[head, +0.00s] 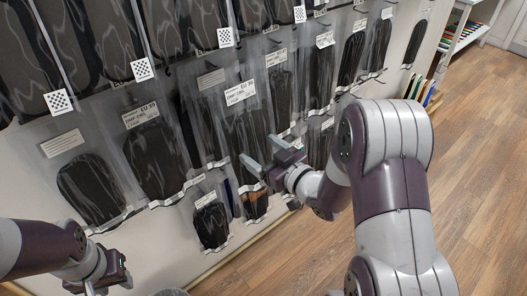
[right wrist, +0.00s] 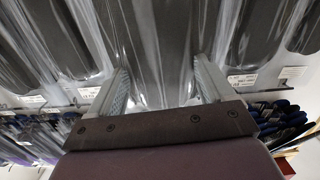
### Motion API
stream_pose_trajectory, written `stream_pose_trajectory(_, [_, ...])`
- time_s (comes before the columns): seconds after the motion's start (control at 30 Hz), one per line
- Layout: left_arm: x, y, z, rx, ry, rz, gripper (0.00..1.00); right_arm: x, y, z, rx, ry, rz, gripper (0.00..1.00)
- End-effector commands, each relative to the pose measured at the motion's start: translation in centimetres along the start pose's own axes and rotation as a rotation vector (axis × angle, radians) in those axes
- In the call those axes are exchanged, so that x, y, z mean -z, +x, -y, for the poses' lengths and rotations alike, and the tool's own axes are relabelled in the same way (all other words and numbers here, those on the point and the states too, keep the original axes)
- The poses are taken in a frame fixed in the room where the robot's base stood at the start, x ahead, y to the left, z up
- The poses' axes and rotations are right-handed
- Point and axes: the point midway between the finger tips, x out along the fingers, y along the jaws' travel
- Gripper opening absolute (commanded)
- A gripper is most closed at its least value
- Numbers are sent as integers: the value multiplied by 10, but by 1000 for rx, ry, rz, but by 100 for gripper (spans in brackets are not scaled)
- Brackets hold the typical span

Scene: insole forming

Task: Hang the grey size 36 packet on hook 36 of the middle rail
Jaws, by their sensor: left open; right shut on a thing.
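My right gripper (head: 263,153) is at the lower middle of the wall of hanging packets. In the right wrist view its two fingers (right wrist: 162,72) stand on either side of a clear packet with a dark grey insole (right wrist: 160,40), and it is shut on that packet. In the head view a clear packet with a dark insole and a white EU label (head: 241,92) hangs just behind the fingers; whether it is the held one I cannot tell. Its size digits are too small to read surely. My left gripper (head: 98,284) is open and empty at the bottom left. Hook 36 cannot be made out.
Clear packets with dark insoles hang in rows close on all sides, among them one labelled EU 39 (head: 141,112). White rail labels (right wrist: 243,78) show in the right wrist view. A small packet (head: 211,222) hangs low. The wooden floor (head: 475,150) is clear at the right.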

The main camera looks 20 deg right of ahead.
Motion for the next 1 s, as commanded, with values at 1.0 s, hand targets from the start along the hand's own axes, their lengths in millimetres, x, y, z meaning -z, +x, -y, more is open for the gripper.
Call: stream_pose_trajectory(1.0, [-2, 17, 0, 0, 0, 0, 43, 1, 83, 0, 0, 0, -3, 49])
